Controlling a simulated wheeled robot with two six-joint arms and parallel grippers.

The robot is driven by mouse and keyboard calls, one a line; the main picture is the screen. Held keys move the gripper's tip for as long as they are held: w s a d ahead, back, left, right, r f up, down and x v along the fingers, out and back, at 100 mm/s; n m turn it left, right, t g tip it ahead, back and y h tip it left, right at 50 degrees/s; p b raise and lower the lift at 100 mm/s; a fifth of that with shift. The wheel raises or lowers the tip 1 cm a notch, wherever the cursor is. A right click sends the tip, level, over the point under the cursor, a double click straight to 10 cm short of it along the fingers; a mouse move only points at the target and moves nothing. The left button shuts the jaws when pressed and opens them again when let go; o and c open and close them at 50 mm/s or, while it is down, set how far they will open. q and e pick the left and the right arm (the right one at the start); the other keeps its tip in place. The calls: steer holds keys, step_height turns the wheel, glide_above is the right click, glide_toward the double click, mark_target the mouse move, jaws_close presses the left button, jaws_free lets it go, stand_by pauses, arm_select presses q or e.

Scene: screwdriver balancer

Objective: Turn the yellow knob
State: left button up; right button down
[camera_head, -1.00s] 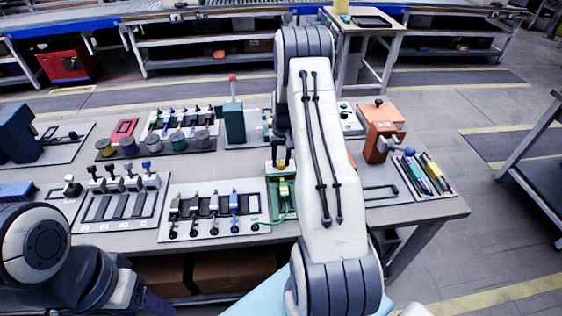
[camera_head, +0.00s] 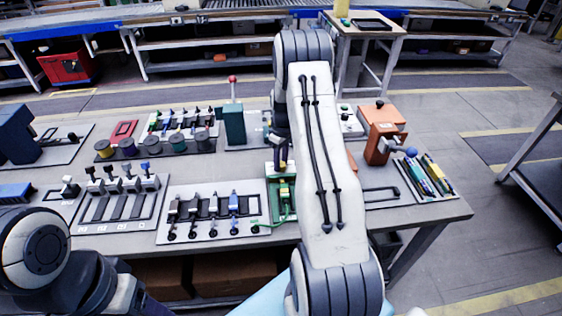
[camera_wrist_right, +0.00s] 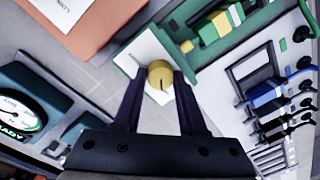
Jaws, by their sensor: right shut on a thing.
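The yellow knob (camera_wrist_right: 160,75) is a round cap with a dark slot line, on a pale plate in the right wrist view. My right gripper (camera_wrist_right: 160,92) reaches it with its two dark fingers, one on each side, and is shut on it. In the head view my right gripper (camera_head: 279,152) is small, partly covered by my own white forearm, and the knob is hard to make out there. My left arm enters at the lower left of the head view; its gripper (camera_head: 155,302) is mostly cut off by the bottom edge.
A green unit (camera_head: 283,192) stands just in front of the knob, beside a panel of several levers (camera_head: 205,230). A teal block with a red-topped lever (camera_head: 233,122) is left of my right gripper. An orange box (camera_head: 381,120) and a pen tray (camera_head: 432,182) lie to the right.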

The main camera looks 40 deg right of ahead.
mark_target(282, 162)
steer(key=shift+d+n, duration=0.1)
steer(key=shift+n, duration=0.2)
steer(key=shift+c, duration=2.3)
jaws_free()
steer(key=shift+r, duration=0.1)
step_height(282, 162, up, 10)
steer(key=b, duration=0.1)
steer(key=shift+d+r, duration=0.15)
steer(key=shift+d, duration=0.05)
steer(key=shift+w, duration=0.1)
